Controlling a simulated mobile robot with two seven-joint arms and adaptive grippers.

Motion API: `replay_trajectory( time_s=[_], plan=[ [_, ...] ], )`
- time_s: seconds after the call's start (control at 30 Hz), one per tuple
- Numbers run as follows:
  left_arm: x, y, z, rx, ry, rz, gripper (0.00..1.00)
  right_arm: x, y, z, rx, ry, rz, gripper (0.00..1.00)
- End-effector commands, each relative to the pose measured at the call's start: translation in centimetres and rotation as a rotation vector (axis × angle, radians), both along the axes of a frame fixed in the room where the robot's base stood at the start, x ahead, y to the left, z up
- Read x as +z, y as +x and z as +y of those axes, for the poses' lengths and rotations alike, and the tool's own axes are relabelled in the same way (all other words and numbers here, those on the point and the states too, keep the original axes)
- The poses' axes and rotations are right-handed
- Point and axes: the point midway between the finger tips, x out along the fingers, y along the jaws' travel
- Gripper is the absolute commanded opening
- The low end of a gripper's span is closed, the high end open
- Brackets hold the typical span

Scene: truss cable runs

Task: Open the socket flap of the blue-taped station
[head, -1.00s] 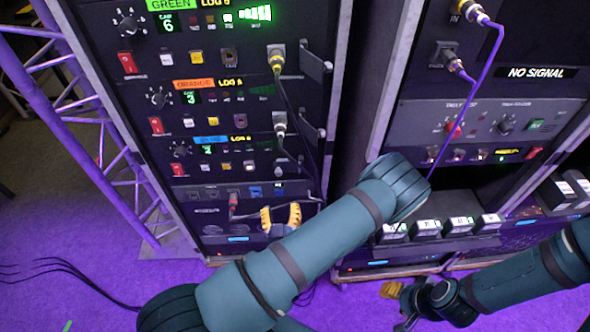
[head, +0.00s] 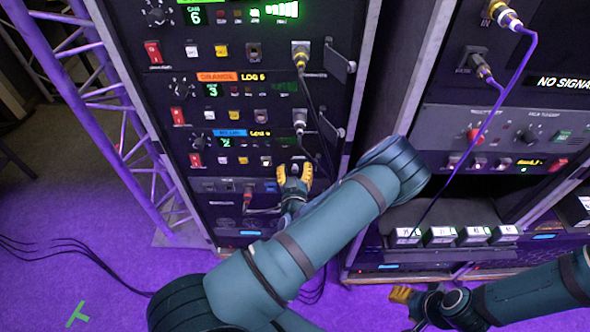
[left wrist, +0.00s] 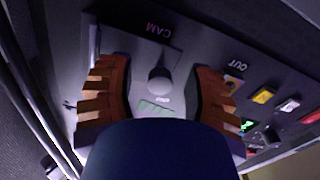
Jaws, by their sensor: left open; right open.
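The blue-taped station is the lowest of three, marked by its blue tape (head: 231,133). In the left wrist view, the grey panel marked CAM has a pale round knob (left wrist: 159,79) on a small plate, which looks like the shut socket flap (left wrist: 140,48). My left gripper (head: 295,171) is open in front of the right end of this station and hides the flap in the head view. Its orange fingers stand on both sides of the knob, with gaps; contact is not visible. My right gripper (head: 402,295) is low at the right, away from the station.
The orange-taped station (head: 217,77) above has a plugged cable (head: 300,119) hanging down close to my left gripper. Open flaps (head: 340,63) stick out at the right of the upper stations. A second rack (head: 480,120) stands to the right. A purple truss (head: 90,100) is at the left.

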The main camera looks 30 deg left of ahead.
Motion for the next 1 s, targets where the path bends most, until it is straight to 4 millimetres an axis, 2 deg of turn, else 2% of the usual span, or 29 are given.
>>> replay_trajectory(
  time_s=[0.17,0.2,0.27,0.3,0.37,0.77,1.0],
  plan=[
    [0.0,0.0,0.0,0.0,0.0,0.0,0.52,0.0,0.0,0.0,0.0,0.0,0.0,0.47],
    [0.0,0.0,0.0,0.0,0.0,0.0,0.55,0.0,0.0,0.0,0.0,0.0,0.0,0.47],
    [0.0,0.0,0.0,0.0,0.0,0.0,0.34,0.0,0.0,0.0,0.0,0.0,0.0,0.47],
    [0.0,0.0,0.0,0.0,0.0,0.0,0.2,0.0,0.0,0.0,0.0,0.0,0.0,0.47],
    [0.0,0.0,0.0,0.0,0.0,0.0,0.0,0.0,0.0,0.0,0.0,0.0,0.0,0.47],
    [-0.1,-0.1,-0.2,0.034,-0.002,-0.001,0.0,-0.4,-0.1,0.0,0.002,0.0,0.002,0.47],
    [-0.2,-0.6,-1.0,0.163,-0.005,-0.003,0.0,-1.9,-0.5,0.1,0.01,0.003,0.011,0.47]
  ],
)
